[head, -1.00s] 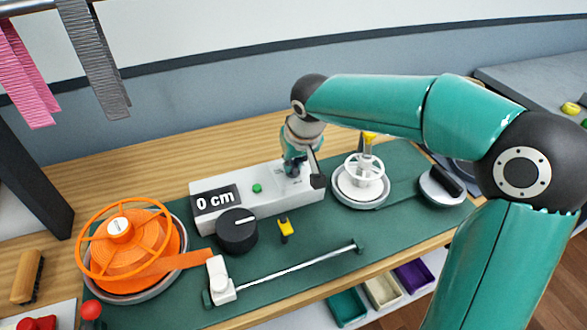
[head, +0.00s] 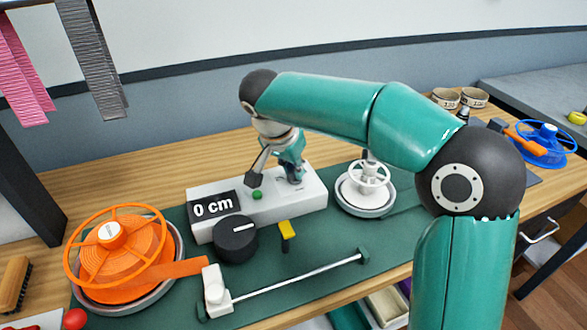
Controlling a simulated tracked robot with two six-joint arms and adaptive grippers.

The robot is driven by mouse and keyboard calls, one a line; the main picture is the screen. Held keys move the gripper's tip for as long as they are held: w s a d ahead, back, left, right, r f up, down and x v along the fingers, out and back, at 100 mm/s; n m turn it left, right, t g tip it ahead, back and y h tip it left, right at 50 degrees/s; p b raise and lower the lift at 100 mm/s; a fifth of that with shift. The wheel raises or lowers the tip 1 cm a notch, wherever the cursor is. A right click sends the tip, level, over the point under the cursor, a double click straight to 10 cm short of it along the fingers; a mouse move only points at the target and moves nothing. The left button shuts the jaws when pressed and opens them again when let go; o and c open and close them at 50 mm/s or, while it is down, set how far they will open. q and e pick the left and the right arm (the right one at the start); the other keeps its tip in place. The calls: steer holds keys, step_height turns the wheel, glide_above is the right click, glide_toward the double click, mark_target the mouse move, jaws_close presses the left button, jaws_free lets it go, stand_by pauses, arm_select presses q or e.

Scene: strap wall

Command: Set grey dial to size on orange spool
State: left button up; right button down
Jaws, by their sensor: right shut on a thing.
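The orange spool (head: 125,268) sits in a round grey tray at the left, with a small white label (head: 109,231) on its hub; the print is too small to read. A white box (head: 312,203) with a "0 cm" display (head: 213,206) stands to its right. My right gripper (head: 294,178) reaches down onto a small panel on the box's top, shut on what appears to be the grey dial; the fingers hide nearly all of it, and its setting cannot be read. A dark-tipped part of the gripper stands out over the green button (head: 257,195). My left gripper is not in view.
A black knob (head: 237,238) with a white mark is on the box's front. A yellow piece (head: 288,230), a white slider (head: 215,285) on a rod, and a white spool (head: 366,188) are nearby. A blue spool (head: 543,141) is far right. Straps hang at upper left.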

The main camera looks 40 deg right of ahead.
steer(key=shift+w+m, duration=0.1)
steer(key=shift+m, duration=0.6)
steer(key=c, duration=1.2)
jaws_free()
steer(key=shift+g, duration=0.3)
steer(key=shift+a+r, duration=0.1)
steer(key=v, duration=1.1)
steer(key=shift+a+r, duration=0.25)
steer(key=shift+r, duration=0.05)
